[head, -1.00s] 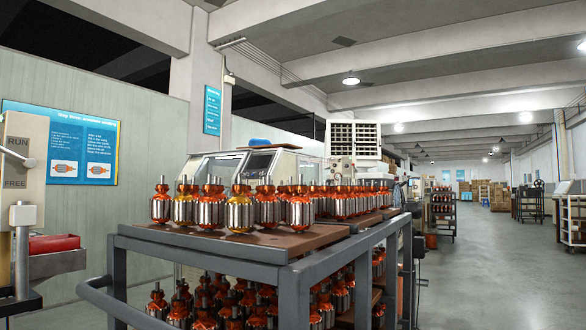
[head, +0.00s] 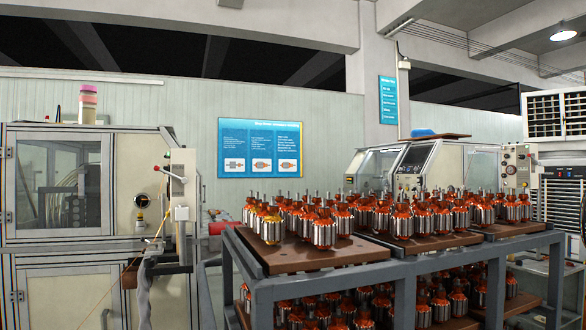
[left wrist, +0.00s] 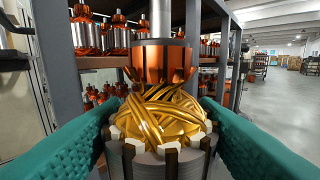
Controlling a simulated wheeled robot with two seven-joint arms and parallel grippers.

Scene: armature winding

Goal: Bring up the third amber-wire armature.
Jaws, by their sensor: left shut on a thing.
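An amber-wire armature (left wrist: 165,115) fills the middle of the left wrist view. It has gold windings, a copper commutator above them, a steel shaft on top and a grey laminated core below. My left gripper (left wrist: 158,108), with green fingers, is shut on its core, one finger on each side. The armature looks upright in this view. Its lower end is hidden. In the head view another amber-wire armature (head: 271,229) stands at the front left corner of the trolley's top, among red-copper ones (head: 323,229). Neither gripper shows in the head view.
The grey-framed trolley (head: 330,275) carries armatures on brown boards on two levels. A winding machine (head: 70,190) with a glazed front stands at the left. A blue notice board (head: 260,148) hangs on the wall. The left wrist view shows open aisle floor (left wrist: 270,110) at right.

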